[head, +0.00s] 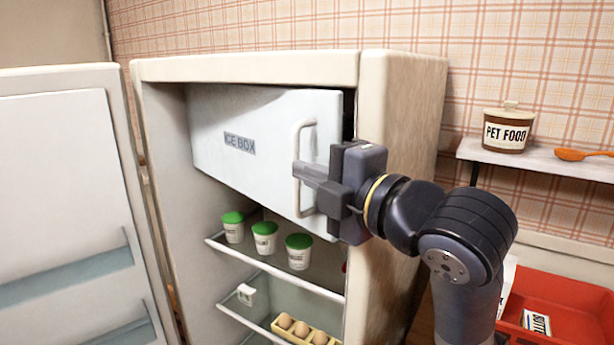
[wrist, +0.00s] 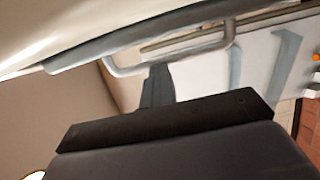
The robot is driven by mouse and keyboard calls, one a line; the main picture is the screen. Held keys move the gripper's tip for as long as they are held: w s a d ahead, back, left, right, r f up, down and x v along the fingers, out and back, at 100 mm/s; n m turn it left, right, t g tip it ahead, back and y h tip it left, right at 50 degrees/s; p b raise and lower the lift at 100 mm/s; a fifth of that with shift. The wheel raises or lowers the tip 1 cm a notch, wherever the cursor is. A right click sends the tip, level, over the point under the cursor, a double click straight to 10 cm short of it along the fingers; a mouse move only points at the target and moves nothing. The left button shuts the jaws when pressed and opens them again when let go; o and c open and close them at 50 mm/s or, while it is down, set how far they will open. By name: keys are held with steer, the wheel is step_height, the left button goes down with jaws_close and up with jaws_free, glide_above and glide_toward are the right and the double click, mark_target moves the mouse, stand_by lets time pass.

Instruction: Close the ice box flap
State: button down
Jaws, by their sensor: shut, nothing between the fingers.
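The ice box flap (head: 255,130) is a white panel marked "ICE BOX" at the top of the open fridge. It stands nearly across its compartment, with a dark gap along its right edge by the fridge wall. Its pale bar handle (head: 297,170) is on the right side, and it also shows in the wrist view (wrist: 185,55). My gripper (head: 300,172) is shut and empty, its fingers at the handle. In the wrist view the fingers (wrist: 157,85) reach up to the bar. I cannot tell whether they touch it.
The fridge door (head: 70,200) stands open at left. Green-lidded tubs (head: 265,237) and eggs (head: 302,330) sit on shelves below the flap. The fridge's right wall (head: 395,120) is beside my arm. A pet food jar (head: 507,130) and a red tray (head: 570,300) are at right.

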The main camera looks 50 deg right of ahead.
steer(key=shift+f, duration=0.3)
